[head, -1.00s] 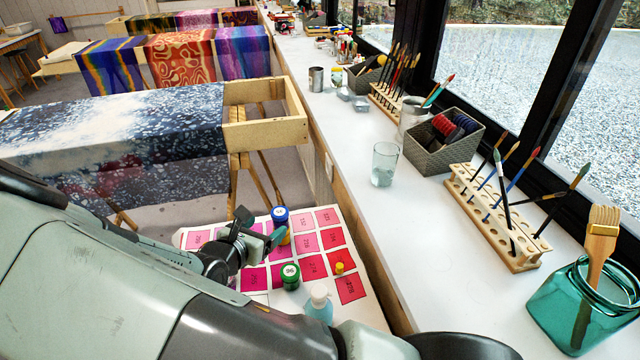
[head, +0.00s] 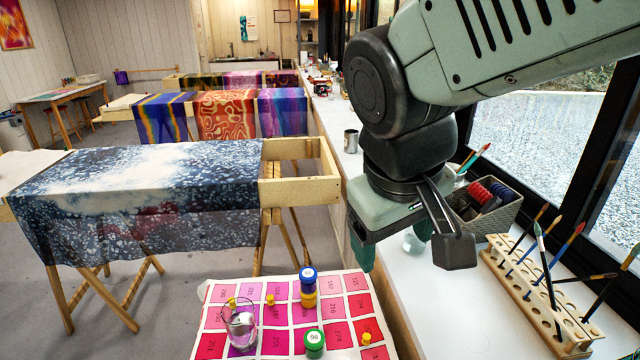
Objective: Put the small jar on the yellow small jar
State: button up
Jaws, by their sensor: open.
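A small jar with a blue lid (head: 308,275) sits upright on top of a yellow small jar (head: 309,299) on the pink numbered sheet. They look roughly aligned, one above the other. A green jar with a white-marked lid (head: 314,343) stands in front of them. My gripper (head: 390,243) is open, with nothing seen between its fingers. It is up and to the right of the stacked jars, clear of them, in front of the white counter.
A clear glass (head: 241,328) and small yellow pegs (head: 270,299) are on the sheet (head: 334,311). A white counter (head: 440,315) runs along the right, with a wooden brush rack (head: 545,300) and a grey basket (head: 500,215). A cloth-draped frame (head: 140,205) stands behind.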

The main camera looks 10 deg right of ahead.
jog(key=s+a+r+m+t+y, duration=0.2)
jog(key=s+r, duration=0.2)
jog(key=s, duration=0.1)
jog(key=shift+s+r+m, duration=0.15)
jog(key=shift+s+m, duration=0.25)
